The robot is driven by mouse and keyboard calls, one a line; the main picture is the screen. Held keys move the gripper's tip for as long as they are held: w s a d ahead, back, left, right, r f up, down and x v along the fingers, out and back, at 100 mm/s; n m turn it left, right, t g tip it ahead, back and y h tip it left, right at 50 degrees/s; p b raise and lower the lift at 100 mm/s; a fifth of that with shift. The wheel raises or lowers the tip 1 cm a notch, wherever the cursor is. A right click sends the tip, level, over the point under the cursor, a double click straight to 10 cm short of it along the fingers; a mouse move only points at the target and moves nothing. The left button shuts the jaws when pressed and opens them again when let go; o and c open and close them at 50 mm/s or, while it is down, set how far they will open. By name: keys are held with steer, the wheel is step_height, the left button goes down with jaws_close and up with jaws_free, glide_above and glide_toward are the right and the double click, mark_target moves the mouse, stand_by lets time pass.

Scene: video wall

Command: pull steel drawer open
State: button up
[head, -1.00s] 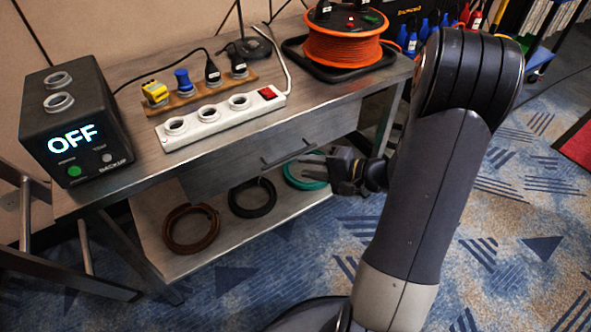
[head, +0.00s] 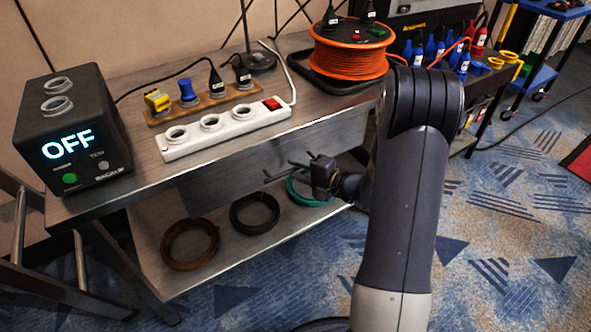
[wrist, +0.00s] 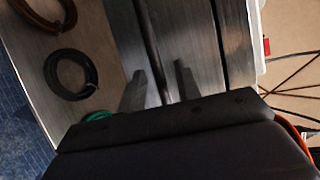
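The steel drawer (head: 225,172) is set under the workbench top, and its brushed front shows in the head view. It looks about flush with the bench edge. Its dark bar handle (wrist: 148,35) runs down the wrist view in front of the drawer front (wrist: 186,28). My gripper (head: 279,170) is at the drawer front in the head view. In the wrist view my gripper (wrist: 160,68) is open, with one finger on each side of the bar and visible gaps between. The handle is hard to tell from the fingers in the head view.
The bench top (head: 330,108) carries a white power strip (head: 226,128), a black OFF box (head: 75,135) and an orange cable reel (head: 350,55). Coiled cables, one of them black (head: 255,213), lie on the lower shelf. Carpet in front is clear.

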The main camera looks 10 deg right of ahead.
steer(key=shift+w+a+f, duration=0.1)
steer(key=shift+w+a, duration=0.25)
jaws_close()
stand_by(0.5)
